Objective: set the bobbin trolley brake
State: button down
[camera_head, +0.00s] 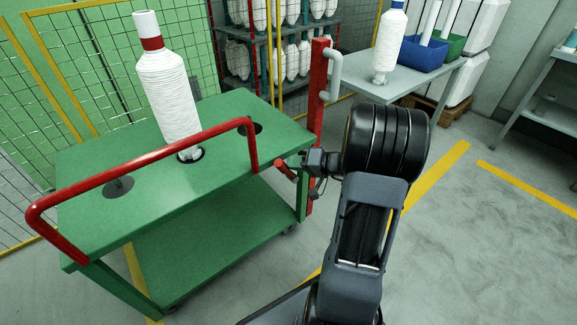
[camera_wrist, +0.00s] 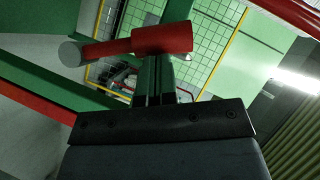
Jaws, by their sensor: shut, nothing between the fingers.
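The green bobbin trolley (camera_head: 215,240) has a red push handle (camera_head: 150,160) and carries a white bobbin (camera_head: 168,95) upright on its top. The brake is a short red lever (camera_head: 284,170) at the trolley's right corner. In the wrist view the red lever (camera_wrist: 110,48) reaches left from a thick red hub (camera_wrist: 162,38) and ends in a grey knob (camera_wrist: 72,53). My gripper (camera_head: 303,160) is beside the lever at that corner. In the wrist view its fingers (camera_wrist: 153,66) are shut and empty, with their tips at the lever near the hub. I cannot tell whether they touch.
A red post (camera_head: 318,80) with a grey handle stands close behind the trolley corner. A grey table (camera_head: 440,88) with a bobbin and a blue bin (camera_head: 422,55) is at the back right. Wire fencing (camera_head: 80,55) borders the left.

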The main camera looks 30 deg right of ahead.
dwell(0.5)
jog(key=w+d+p+v, duration=0.1)
jog(key=v, duration=0.5)
jog(key=r+p+v, duration=0.1)
jog(key=p+v, duration=0.1)
jog(key=v, duration=0.4)
jog(key=shift+d+r, duration=0.15)
jog(key=shift+d, duration=0.45)
